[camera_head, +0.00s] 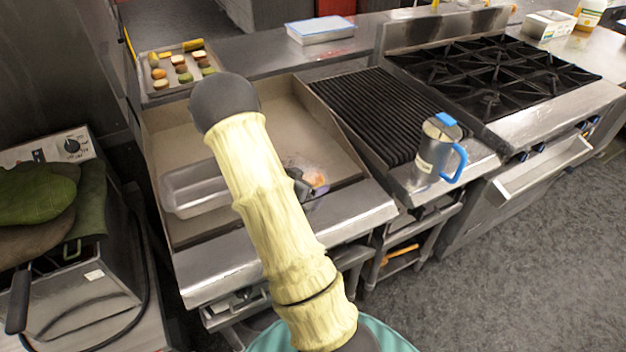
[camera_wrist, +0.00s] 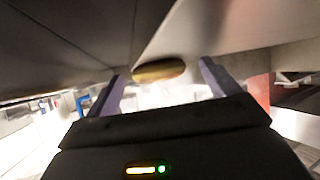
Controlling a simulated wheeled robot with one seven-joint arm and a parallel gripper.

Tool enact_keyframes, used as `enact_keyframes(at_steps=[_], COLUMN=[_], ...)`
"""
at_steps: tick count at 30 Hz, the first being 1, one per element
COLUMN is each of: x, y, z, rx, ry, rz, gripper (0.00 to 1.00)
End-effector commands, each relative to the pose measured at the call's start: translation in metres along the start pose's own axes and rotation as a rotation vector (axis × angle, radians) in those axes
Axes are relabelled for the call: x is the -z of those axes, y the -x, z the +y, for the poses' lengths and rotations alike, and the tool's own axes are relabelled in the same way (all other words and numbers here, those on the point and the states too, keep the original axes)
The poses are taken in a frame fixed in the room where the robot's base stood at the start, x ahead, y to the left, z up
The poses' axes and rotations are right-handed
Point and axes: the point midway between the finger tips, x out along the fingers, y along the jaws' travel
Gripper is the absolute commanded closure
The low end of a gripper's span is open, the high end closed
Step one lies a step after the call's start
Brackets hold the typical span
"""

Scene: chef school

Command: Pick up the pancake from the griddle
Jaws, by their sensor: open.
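The griddle (camera_head: 185,140) is a wide, light flat plate with raised metal sides, left of centre in the head view. The pancake (camera_head: 319,178) shows as a small orange-brown patch on its right part, partly hidden by my gripper (camera_head: 304,188). In the wrist view the pancake (camera_wrist: 158,71) is a flat golden-brown oval, seen nearly edge-on. It appears between the two fingertips of my gripper (camera_wrist: 160,76), which are spread apart. I cannot tell whether the fingers touch it. My arm hides much of the griddle's middle.
A metal pan (camera_head: 190,190) sits on the griddle's left part. A tray of colourful food pieces (camera_head: 160,72) stands behind it. A ribbed black grill (camera_head: 375,108) adjoins on the right, with a blue-handled pitcher (camera_head: 435,155) on its front ledge. Green mitts (camera_head: 40,200) lie at left.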

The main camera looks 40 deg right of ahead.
Motion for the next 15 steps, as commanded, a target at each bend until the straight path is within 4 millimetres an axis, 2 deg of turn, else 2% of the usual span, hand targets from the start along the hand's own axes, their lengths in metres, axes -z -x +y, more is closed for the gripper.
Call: enact_keyframes(at_steps=[4, 11, 14, 15], x=[0.0000, 0.0000, 0.0000, 0.0001], y=[0.0001, 0.0002, 0.0002, 0.0002], z=[0.0001, 0.0001, 0.0001, 0.0000], rx=[0.000, 0.000, 0.000, 0.000], ry=[0.000, 0.000, 0.000, 0.000], rz=[0.000, 0.000, 0.000, 0.000], gripper=[0.14, 0.59, 0.60, 0.64])
